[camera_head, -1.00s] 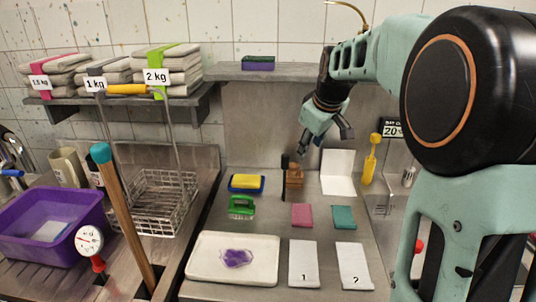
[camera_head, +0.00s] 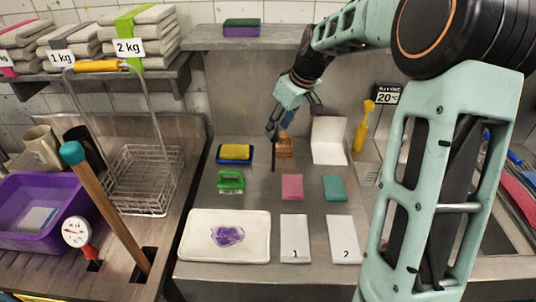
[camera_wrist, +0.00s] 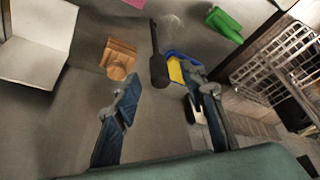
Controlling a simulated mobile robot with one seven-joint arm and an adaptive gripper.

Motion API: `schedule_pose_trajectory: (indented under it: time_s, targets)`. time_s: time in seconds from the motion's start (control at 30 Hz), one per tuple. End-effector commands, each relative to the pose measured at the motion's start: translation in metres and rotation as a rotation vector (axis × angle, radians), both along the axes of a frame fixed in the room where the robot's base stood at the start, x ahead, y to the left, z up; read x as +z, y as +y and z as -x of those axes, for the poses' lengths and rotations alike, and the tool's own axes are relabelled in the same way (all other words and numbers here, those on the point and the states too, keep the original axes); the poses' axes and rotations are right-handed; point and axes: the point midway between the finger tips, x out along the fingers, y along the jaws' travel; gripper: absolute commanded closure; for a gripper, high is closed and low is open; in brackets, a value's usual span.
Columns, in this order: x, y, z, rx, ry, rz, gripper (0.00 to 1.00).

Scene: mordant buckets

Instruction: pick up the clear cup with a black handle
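A long black handle (camera_head: 274,153) stands out in front of the back wall in the head view, just below my gripper. The black handle also shows in the wrist view (camera_wrist: 158,62), ahead of and between my fingers. A faint clear shape, seemingly the cup (camera_wrist: 171,20), lies at its far end; I can barely make it out. My gripper (camera_head: 294,118) is open and empty, with the fingers spread apart in the wrist view (camera_wrist: 163,90). The handle's wide end looks close to the gap, but I cannot tell how far.
A wooden block (camera_wrist: 118,59) stands close beside the handle. A wire basket (camera_head: 143,180) stands farther left.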

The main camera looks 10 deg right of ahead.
Motion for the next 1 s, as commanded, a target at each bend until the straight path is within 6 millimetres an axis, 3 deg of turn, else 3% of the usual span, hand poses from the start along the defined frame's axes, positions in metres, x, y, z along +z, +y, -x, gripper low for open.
schedule_pose_trajectory:
  time_s: [0.3, 0.6, 0.93, 1.0]
  targets:
    - [-0.041, 0.009, -0.012, 0.002, 0.004, -0.002, 0.61]
    - [-0.045, 0.009, -0.014, 0.0, 0.001, -0.001, 0.61]
    - [-0.045, 0.009, -0.014, 0.0, 0.001, 0.0, 0.98]
    - [-0.045, 0.009, -0.014, 0.0, 0.001, 0.0, 1.0]
